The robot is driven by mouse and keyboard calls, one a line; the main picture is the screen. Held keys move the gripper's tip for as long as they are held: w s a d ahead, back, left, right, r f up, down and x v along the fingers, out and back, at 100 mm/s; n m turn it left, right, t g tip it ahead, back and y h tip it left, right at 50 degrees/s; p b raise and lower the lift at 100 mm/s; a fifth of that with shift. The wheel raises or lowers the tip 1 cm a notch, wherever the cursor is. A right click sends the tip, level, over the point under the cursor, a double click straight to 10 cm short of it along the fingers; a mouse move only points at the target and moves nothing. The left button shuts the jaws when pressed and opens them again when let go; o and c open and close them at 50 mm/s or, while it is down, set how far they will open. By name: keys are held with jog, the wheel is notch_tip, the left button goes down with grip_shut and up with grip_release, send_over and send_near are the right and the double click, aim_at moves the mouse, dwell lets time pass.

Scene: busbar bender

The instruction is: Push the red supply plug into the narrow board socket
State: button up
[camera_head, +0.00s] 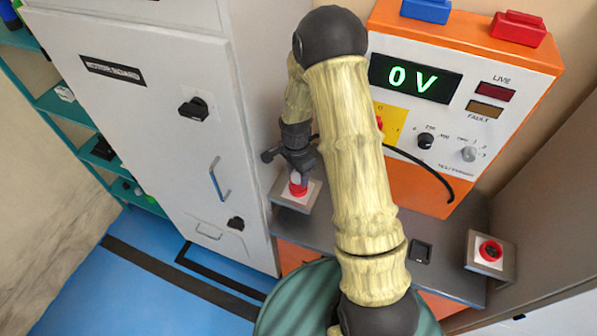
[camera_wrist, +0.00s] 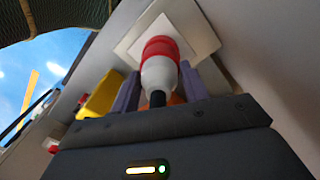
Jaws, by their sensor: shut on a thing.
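The red supply plug (camera_head: 298,186) is in my gripper (camera_head: 297,172), beside the left end of the bench. In the wrist view the plug (camera_wrist: 159,62) has a red front, a white body and a black cable end, and it sits between my gripper's two grey-purple fingers (camera_wrist: 158,88). Its red front meets or overlaps a white square socket plate (camera_wrist: 196,25). That left board socket (camera_head: 312,194) lies directly under the plug in the head view. The plug hides the socket opening, so I cannot tell how deep it sits.
A second socket (camera_head: 490,250) with a red ring stands at the bench's right end. An orange tester (camera_head: 540,55) reads 0 V; its black cable (camera_head: 425,165) passes behind my arm. A grey cabinet (camera_head: 150,110) stands close on the left. The grey bench (camera_head: 345,232) is partly hidden by my arm.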

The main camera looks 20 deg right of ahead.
jog(key=shift+d+f, duration=0.1)
jog(key=shift+f, duration=0.3)
jog(key=o, duration=1.4)
jog(key=shift+c, duration=0.2)
jog(key=shift+r, duration=0.1)
jog(key=r+b, duration=0.1)
jog(key=r, duration=0.5)
jog(key=r+b, duration=0.1)
jog(key=r, duration=0.5)
jog(key=shift+w+b, duration=0.2)
jog(key=shift+b, duration=0.2)
